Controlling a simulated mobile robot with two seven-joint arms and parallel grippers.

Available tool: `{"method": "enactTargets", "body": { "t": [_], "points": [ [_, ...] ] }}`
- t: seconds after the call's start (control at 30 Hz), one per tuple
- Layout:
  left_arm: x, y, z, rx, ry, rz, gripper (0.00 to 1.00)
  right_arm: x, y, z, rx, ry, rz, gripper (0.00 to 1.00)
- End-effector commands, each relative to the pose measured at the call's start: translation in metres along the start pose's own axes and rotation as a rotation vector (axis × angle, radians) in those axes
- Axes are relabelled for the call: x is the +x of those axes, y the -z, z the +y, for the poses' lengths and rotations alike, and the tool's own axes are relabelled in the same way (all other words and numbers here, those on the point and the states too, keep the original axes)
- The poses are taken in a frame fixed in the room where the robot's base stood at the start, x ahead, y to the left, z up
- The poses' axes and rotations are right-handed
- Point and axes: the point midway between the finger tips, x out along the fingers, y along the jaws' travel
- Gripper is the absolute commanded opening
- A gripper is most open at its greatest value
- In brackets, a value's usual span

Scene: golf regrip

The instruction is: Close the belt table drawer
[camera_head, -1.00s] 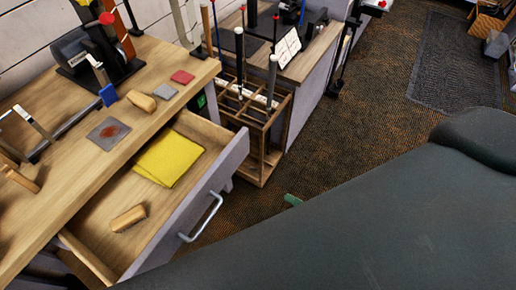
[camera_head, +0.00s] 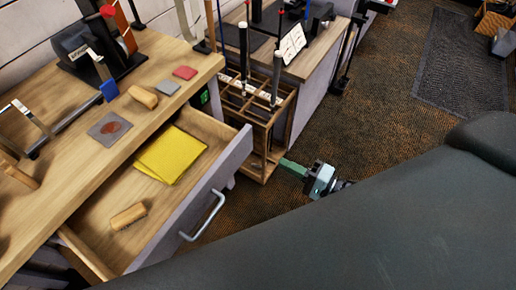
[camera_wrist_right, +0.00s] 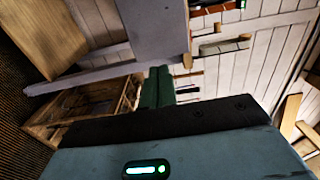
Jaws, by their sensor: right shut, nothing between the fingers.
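The belt table drawer (camera_head: 222,178) is pulled out of the wooden-topped table (camera_head: 75,183) at the left of the head view. Its grey front carries a metal handle (camera_head: 214,212). A folded yellow cloth (camera_head: 172,155) and a wooden-backed brush (camera_head: 128,216) lie inside. My right gripper (camera_head: 285,163) is to the right of the drawer front, apart from the handle and empty. Its green fingers (camera_wrist_right: 158,86) are shut together in the right wrist view. My left gripper is not in view.
A wooden club rack (camera_head: 262,135) holding golf clubs stands just beyond the drawer's far corner, close to my right gripper. Another table (camera_head: 305,58) stands behind it. Carpeted floor (camera_head: 360,130) is open to the right, with a dark mat (camera_head: 462,70) farther off.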

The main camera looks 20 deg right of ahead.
Motion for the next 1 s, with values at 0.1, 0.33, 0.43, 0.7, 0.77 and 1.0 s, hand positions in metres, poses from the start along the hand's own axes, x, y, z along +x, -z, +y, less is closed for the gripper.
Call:
{"method": "enactTargets", "body": {
  "t": [0.1,0.33,0.43,0.7,0.77,1.0],
  "points": [
    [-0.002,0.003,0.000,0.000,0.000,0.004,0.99,0.025,0.001,-0.002,-0.002,0.005,0.001,0.00],
    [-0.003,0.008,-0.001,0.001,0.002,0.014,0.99,0.065,0.000,-0.002,-0.001,0.003,0.001,0.00],
    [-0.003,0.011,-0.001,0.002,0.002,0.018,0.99,0.078,0.000,-0.002,-0.002,0.003,0.000,0.00],
    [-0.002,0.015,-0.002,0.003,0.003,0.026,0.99,0.095,0.000,0.000,-0.001,0.000,0.000,0.00],
    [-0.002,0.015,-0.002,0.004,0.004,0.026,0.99,0.095,0.000,0.000,-0.001,-0.001,0.000,0.00],
    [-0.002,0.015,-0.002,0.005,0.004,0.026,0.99,0.095,0.000,0.000,-0.001,-0.001,0.000,0.00]
  ]
}}
